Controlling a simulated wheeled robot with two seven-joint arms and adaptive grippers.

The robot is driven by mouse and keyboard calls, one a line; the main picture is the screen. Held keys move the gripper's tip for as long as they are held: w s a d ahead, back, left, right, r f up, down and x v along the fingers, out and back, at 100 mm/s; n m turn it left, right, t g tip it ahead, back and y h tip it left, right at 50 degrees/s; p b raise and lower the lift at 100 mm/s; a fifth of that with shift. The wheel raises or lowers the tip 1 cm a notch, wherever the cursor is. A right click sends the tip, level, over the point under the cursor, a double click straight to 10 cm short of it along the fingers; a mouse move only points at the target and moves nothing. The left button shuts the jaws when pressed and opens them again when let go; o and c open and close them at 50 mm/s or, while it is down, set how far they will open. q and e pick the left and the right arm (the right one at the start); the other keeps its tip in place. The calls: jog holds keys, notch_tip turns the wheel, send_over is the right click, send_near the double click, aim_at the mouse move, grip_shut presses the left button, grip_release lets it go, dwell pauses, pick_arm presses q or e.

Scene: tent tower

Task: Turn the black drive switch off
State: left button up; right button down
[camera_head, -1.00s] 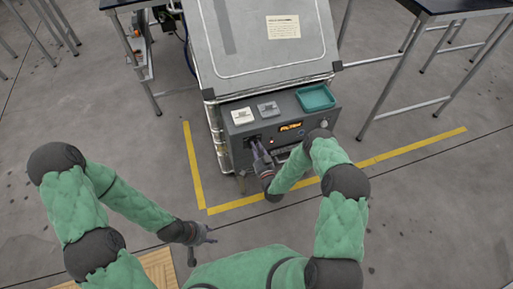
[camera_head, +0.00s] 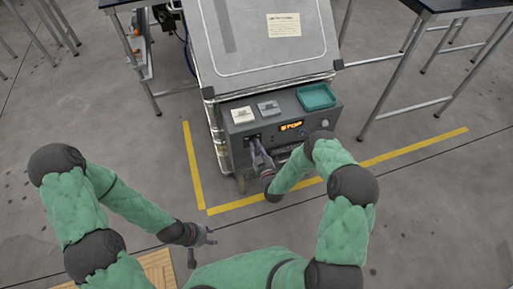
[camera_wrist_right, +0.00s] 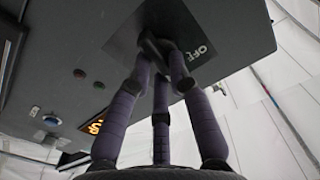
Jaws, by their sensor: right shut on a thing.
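The black drive switch (camera_wrist_right: 150,44) sits on a dark plate marked OFF on the front of the grey control panel (camera_head: 232,160). My right gripper (camera_head: 257,147) is at the left part of this panel. In the right wrist view its purple-grey fingers (camera_wrist_right: 160,65) are closed around the switch lever, which they partly cover. The switch is mostly hidden by the fingers in the head view. My left gripper (camera_head: 208,236) is empty, with its fingers spread, low over the floor and well away from the panel.
The panel carries an orange display (camera_head: 291,126), a round knob (camera_head: 325,123) and a teal tray (camera_head: 318,96) on top.

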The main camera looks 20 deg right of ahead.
jog(key=n+b, duration=0.1)
jog(key=n, duration=0.6)
jog(key=n+b, duration=0.1)
jog(key=n, duration=0.2)
jog(key=shift+a+b, duration=0.35)
jog(key=shift+n, duration=0.5)
jog(key=c, duration=1.1)
grip_release()
jog(key=shift+c, duration=0.2)
jog(key=shift+s, duration=0.1)
jog(key=s, duration=1.2)
jog(key=shift+d, duration=0.2)
jog(key=shift+w, duration=0.15)
